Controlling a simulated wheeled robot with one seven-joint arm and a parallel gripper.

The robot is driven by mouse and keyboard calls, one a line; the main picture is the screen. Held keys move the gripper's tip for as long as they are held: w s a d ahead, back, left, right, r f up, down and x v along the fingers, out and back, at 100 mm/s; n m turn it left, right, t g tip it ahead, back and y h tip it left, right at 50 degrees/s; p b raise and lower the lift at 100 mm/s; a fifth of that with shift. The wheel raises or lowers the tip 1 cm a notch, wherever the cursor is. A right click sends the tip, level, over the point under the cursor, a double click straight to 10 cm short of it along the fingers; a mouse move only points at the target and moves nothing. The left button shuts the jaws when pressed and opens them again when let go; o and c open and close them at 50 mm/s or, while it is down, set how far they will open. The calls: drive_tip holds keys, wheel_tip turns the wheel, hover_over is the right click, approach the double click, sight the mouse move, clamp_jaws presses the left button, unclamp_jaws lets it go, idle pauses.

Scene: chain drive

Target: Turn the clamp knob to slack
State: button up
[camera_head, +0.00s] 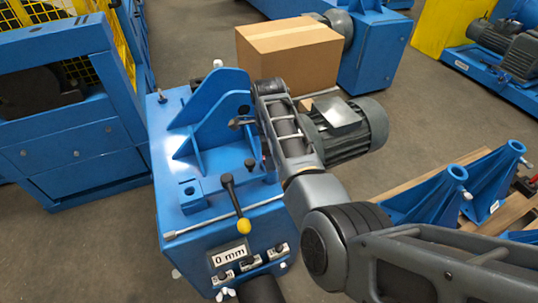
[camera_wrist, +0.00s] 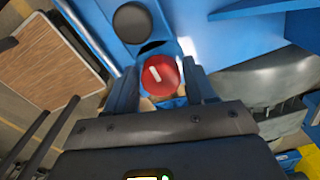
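The clamp knob (camera_wrist: 160,76) is a round red knob with a white line across its face, seen in the wrist view. The line leans up to the left. My gripper (camera_wrist: 161,80) has one finger on each side of the knob, their tips at about its level. I cannot tell whether the fingers touch it or leave a thin gap. In the head view my arm reaches over the blue machine (camera_head: 168,205), and the knob and fingertips are hidden there. A display on the machine's front (camera_head: 230,256) reads 0 mm.
A black lever with a yellow ball (camera_head: 244,226) stands on the machine's near side. A blue upright bracket (camera_head: 212,115) rises left of my wrist, and a grey motor (camera_head: 355,128) lies to the right. A dark round part (camera_wrist: 132,22) is close beyond the knob.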

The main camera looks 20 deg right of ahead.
drive_tip(key=c, duration=0.7)
